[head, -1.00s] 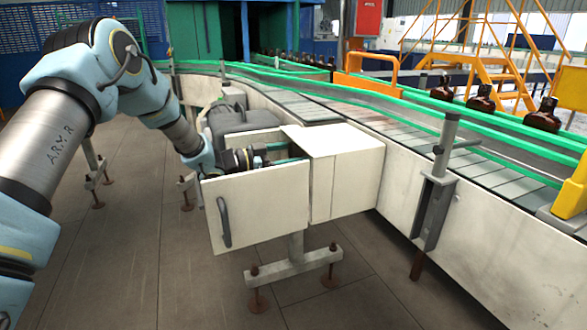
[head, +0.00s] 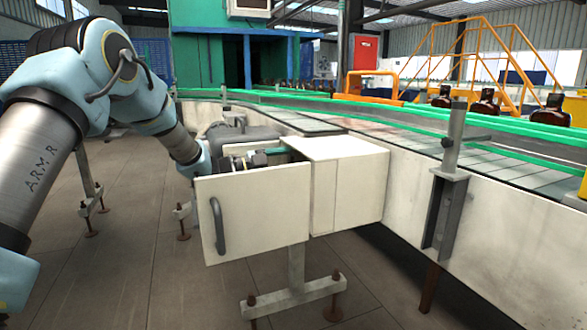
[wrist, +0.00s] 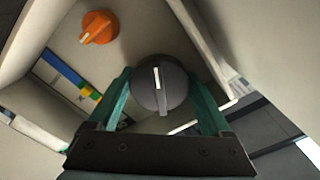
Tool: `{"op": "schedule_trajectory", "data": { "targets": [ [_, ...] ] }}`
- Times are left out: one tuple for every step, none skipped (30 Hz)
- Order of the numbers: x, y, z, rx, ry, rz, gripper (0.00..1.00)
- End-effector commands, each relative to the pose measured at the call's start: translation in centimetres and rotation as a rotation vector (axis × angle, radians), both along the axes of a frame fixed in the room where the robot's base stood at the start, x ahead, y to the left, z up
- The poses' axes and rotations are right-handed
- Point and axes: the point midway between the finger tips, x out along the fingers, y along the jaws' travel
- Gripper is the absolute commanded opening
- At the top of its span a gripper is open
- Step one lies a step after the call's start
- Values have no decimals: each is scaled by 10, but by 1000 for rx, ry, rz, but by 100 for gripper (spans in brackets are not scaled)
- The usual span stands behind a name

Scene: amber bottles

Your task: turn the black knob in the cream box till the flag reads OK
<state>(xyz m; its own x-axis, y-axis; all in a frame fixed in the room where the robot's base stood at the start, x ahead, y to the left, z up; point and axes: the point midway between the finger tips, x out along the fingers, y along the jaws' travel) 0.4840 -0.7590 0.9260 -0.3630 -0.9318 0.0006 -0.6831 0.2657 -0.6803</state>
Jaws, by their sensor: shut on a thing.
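The cream box (head: 345,178) stands beside the conveyor with its door (head: 258,218) open toward me. The knob looks dark grey and round, with a white pointer line toward the top of the picture. I cannot make out a flag reading OK. A strip of blue, yellow and green (wrist: 73,79) shows left of the knob, partly hidden.
An orange knob (wrist: 99,27) sits inside the box, up and left of the black one. Box walls are close around my gripper. The conveyor (head: 480,160) runs behind, with brown bottles (head: 487,108) on it. A grey post (head: 447,205) stands at the right.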

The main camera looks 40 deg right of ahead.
Motion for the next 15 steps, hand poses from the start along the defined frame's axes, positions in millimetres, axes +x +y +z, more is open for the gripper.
{"op": "schedule_trajectory", "data": {
  "targets": [
    [0,0,-1,1,-2,0,27],
    [0,0,-1,1,-2,0,27],
    [0,0,0,1,-4,1,27],
    [0,0,0,1,-4,1,27],
    [0,0,0,1,-3,1,27],
    [0,0,0,1,-3,1,27],
    [0,0,0,1,-3,1,27],
    [0,0,0,1,-3,1,27],
    [0,0,0,1,-3,1,27],
    [0,0,0,1,-3,1,27],
    [0,0,0,1,-3,1,85],
    [0,0,-1,1,-2,0,90],
    [0,0,-1,1,-2,0,93],
    [0,0,0,1,-2,0,96],
    [0,0,0,1,-2,0,100]
  ]
}}
